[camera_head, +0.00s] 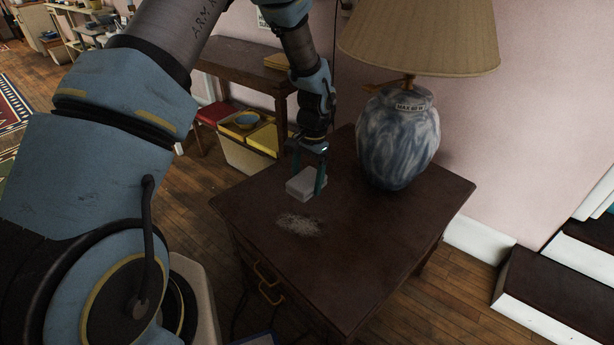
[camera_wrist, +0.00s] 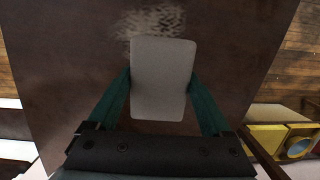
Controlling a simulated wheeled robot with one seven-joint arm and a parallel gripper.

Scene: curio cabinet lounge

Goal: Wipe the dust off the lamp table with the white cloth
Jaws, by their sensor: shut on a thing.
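The lamp table (camera_head: 377,249) is dark brown wood with drawers at its front. A pale patch of dust (camera_head: 298,225) lies on its top; the dust also shows at the top of the wrist view (camera_wrist: 152,22). My gripper (camera_head: 307,178) is shut on the folded white cloth (camera_head: 301,187), one finger on each side. The cloth is at the table's back left, a little behind the dust. In the wrist view the cloth (camera_wrist: 163,80) sits between the fingers, its far end by the dust's near edge. I cannot tell whether it touches the tabletop.
A blue and white lamp (camera_head: 398,138) with a beige shade (camera_head: 420,38) stands at the table's back, right of my gripper. A shelf unit (camera_head: 245,75) with boxes and a bowl stands behind. The table's front right is bare.

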